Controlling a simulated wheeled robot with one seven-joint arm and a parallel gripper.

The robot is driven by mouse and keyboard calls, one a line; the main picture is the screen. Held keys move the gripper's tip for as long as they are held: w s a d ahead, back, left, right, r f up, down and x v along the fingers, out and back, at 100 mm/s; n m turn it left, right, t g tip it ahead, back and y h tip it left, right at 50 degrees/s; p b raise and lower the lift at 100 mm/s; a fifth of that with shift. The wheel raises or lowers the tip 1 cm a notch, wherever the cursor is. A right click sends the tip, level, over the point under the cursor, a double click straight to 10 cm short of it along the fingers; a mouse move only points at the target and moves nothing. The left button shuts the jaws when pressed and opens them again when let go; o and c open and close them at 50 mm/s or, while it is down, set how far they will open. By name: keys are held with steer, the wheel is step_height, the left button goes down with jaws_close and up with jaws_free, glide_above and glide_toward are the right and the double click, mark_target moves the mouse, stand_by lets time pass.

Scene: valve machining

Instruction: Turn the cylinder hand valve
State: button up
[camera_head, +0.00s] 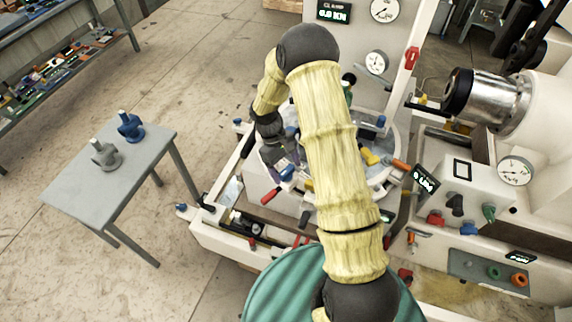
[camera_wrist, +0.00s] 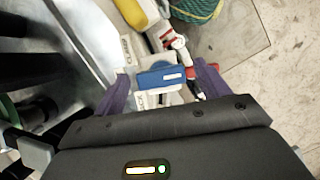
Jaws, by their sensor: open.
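In the wrist view, my gripper (camera_wrist: 160,86) is open, with its two purple fingers spread either side of a blue block-shaped handle (camera_wrist: 160,77). The handle lies between the fingers; I cannot tell whether either finger touches it. In the head view, my gripper (camera_head: 284,166) points down over the machine's round work area, near a blue handle (camera_head: 287,173). My arm hides part of this area. Several coloured handles are around, and I cannot tell for certain which is the cylinder hand valve. A red and black handle (camera_wrist: 192,82) is beside the right finger in the wrist view.
A yellow handle (camera_wrist: 135,12) and a green coil (camera_wrist: 195,8) lie beyond the fingers. A grey table (camera_head: 72,193) at the left holds a grey valve (camera_head: 105,155) and a blue valve (camera_head: 130,127). Machine housing (camera_head: 470,180) stands at the right. Floor between table and machine is clear.

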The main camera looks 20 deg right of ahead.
steer(key=shift+c, duration=0.2)
steer(key=c, duration=0.9)
steer(key=shift+c, duration=0.2)
